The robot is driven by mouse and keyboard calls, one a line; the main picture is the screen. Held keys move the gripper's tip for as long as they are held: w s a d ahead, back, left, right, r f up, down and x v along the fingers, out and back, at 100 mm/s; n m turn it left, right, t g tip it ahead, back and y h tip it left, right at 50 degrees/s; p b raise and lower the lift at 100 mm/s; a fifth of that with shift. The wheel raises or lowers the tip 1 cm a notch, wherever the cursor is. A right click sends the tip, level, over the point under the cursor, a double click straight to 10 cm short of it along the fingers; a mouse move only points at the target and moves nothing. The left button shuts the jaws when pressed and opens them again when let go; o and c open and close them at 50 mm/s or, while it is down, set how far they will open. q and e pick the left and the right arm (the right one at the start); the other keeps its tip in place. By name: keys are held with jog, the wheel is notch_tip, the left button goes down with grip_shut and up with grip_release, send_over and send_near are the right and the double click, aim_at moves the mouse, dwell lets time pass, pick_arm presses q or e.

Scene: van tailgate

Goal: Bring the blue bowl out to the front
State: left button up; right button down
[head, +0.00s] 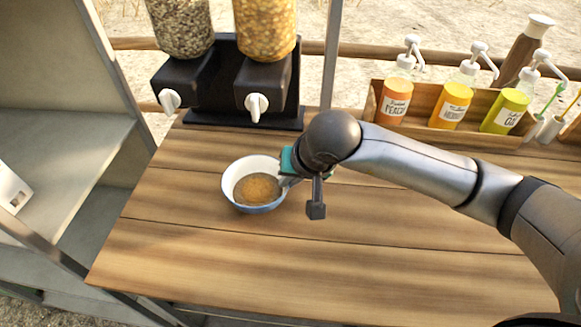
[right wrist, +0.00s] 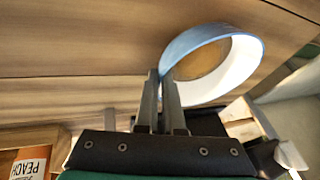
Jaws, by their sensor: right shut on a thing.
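The blue bowl (head: 254,205) stands on the wooden counter (head: 200,262), blue outside and white inside, with a brown-orange filling at its bottom. My right gripper (head: 288,182) reaches it from the right and is shut on its rim; the hand partly hides the fingers in the head view. In the right wrist view the two fingers (right wrist: 162,95) close on the edge of the bowl (right wrist: 225,62). The bowl looks upright; whether it touches the counter I cannot tell for sure. My left gripper is not in view.
A black dispenser stand (head: 225,85) with two filled containers is behind the bowl. A wooden rack (head: 450,118) with several pump bottles stands at the back right. A metal post (head: 332,60) rises at the back. The counter's front is clear.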

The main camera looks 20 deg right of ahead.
jog(key=shift+s+a, duration=0.3)
jog(key=shift+s, duration=0.5)
jog(key=shift+s+a, duration=0.35)
jog(key=shift+s, duration=0.4)
jog(key=shift+s+a, duration=0.3)
jog(key=shift+s, duration=0.5)
jog(key=c, duration=1)
grip_release()
jog(key=shift+o, duration=0.2)
jog(key=shift+w, duration=0.1)
